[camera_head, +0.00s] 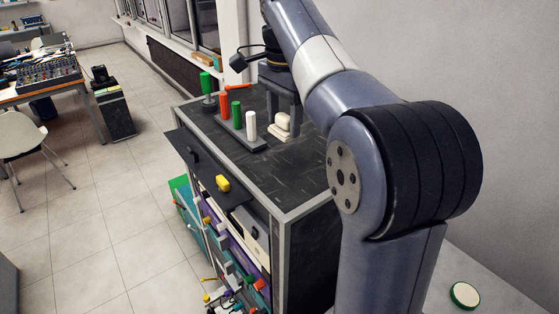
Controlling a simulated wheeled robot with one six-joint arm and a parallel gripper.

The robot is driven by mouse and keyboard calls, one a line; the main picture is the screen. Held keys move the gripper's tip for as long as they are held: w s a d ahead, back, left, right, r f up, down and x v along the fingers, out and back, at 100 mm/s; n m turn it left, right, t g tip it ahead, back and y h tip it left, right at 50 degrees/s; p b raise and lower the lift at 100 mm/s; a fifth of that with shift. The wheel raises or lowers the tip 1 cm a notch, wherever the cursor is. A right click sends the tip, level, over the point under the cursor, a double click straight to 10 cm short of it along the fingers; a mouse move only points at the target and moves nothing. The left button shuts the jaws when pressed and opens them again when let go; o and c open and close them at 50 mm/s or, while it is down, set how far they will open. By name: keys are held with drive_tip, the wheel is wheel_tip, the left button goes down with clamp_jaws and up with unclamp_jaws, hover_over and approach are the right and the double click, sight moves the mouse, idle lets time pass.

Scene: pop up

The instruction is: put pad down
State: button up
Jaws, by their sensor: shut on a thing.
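My gripper (284,112) points down over the dark top of the cabinet (310,180). Its two grey fingers are shut on a small cream block (283,123), which seems to be the pad. The block shows between and below the fingers, close to the cabinet top. I cannot tell whether its underside touches the surface. The fingers and the arm hide part of it.
Left of the gripper, a grey peg rack (243,134) holds red, green and white pegs. A green-topped post (207,90) and an orange-red piece (236,87) stand behind. A yellow piece (222,183) is on the black front flap (200,163). The cabinet top's near part is clear.

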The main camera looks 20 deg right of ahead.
drive_tip(key=shift+s, duration=0.15)
hover_over(284, 171)
wheel_tip(284, 171, down, 6)
drive_tip(key=shift+f, duration=0.2)
drive_tip(key=shift+f+p, duration=0.35)
drive_tip(key=shift+f, duration=1.25)
drive_tip(key=shift+f, duration=0.1)
drive_tip(key=o, duration=0.9)
drive_tip(key=shift+o, duration=0.2)
drive_tip(key=shift+f+b, duration=0.15)
drive_tip(key=shift+b, duration=0.25)
drive_tip(key=r, duration=1.1)
drive_tip(key=shift+w+a, duration=0.15)
drive_tip(key=shift+w, duration=0.1)
